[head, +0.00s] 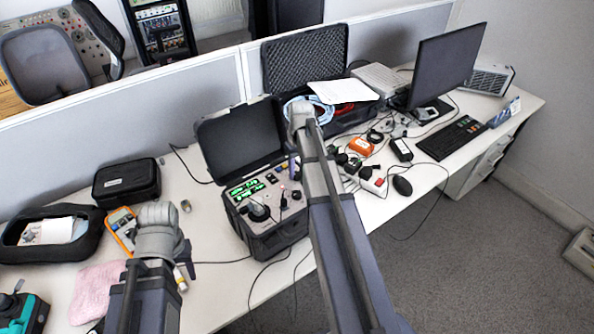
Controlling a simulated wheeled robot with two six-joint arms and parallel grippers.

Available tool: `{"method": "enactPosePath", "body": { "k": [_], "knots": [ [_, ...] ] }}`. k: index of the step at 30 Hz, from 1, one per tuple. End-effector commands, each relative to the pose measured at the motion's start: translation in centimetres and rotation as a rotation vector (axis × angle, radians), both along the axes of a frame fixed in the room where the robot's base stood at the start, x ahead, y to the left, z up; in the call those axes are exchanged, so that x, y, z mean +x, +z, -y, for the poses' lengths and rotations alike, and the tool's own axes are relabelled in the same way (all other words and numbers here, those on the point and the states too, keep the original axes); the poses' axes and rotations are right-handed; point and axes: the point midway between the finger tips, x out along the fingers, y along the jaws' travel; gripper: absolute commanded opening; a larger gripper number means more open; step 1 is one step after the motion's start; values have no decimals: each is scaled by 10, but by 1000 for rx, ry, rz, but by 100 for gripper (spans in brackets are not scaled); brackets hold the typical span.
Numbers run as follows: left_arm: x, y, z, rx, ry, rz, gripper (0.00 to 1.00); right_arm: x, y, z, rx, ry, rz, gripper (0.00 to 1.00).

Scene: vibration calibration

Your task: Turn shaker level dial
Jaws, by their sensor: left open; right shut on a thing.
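The shaker unit (262,215) is a black case with its lid (240,137) open. Its panel has green lit displays (247,188), small knobs and a round dark piece (258,212). My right arm reaches over the unit's right side. My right gripper (295,165) points down at the panel's back right part, mostly hidden by my arm, and is shut on what appears to be the level dial. The dial and the contact are hidden. My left gripper (184,262) is open and empty, left of the unit, above the table.
A multimeter (122,228), a black pouch (127,181), an open black case (48,238) and a pink cloth (95,290) lie at left. A foam-lined case (305,58), monitor (446,62), keyboard (451,138), mouse (402,186) and cables fill the right. Grey partitions (130,128) stand behind.

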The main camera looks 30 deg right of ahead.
Motion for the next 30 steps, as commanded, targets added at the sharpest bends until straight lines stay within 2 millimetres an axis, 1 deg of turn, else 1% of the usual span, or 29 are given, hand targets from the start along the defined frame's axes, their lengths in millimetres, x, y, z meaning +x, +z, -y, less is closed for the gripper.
{"method": "enactPosePath", "body": {
  "k": [18,24,30],
  "knots": [
    [0,0,0,0,0,0,50,1,0,0,0,581,-1,0],
    [0,0,0,0,0,0,50,1,0,-1,0,747,-1,0],
    [0,0,0,0,0,0,50,1,0,-1,0,876,-1,0]
  ]
}}
